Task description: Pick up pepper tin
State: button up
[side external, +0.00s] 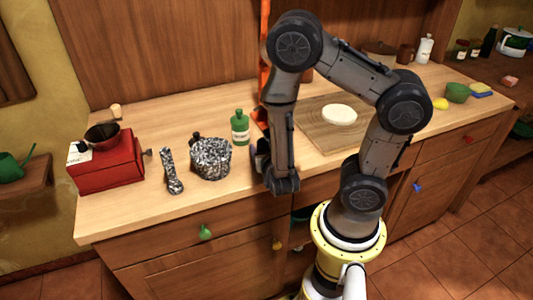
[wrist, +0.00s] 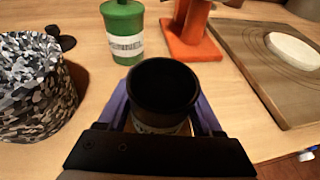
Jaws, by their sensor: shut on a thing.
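The pepper tin (wrist: 164,88) appears as a dark round tin with a pale label band, its dark top facing the wrist camera. The label cannot be read. My gripper (wrist: 162,112) has its bluish fingers on both sides of the tin and is shut on it. In the side view my gripper (side external: 262,160) is low over the counter, right of the green bottle, and my arm hides the tin. Whether the tin touches the counter cannot be told.
A green labelled bottle (wrist: 123,32) stands just beyond the tin. A camouflage-patterned pot (wrist: 35,85) is to the left. An orange stand (wrist: 190,38) and a board (wrist: 245,50) with a white round piece are to the right. A red box (side external: 105,165) is far left.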

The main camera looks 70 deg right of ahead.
grip_shut()
jog(key=shift+r, duration=0.2)
notch_tip(320, 180, up, 10)
jog(key=shift+f, duration=0.15)
dwell(0.3)
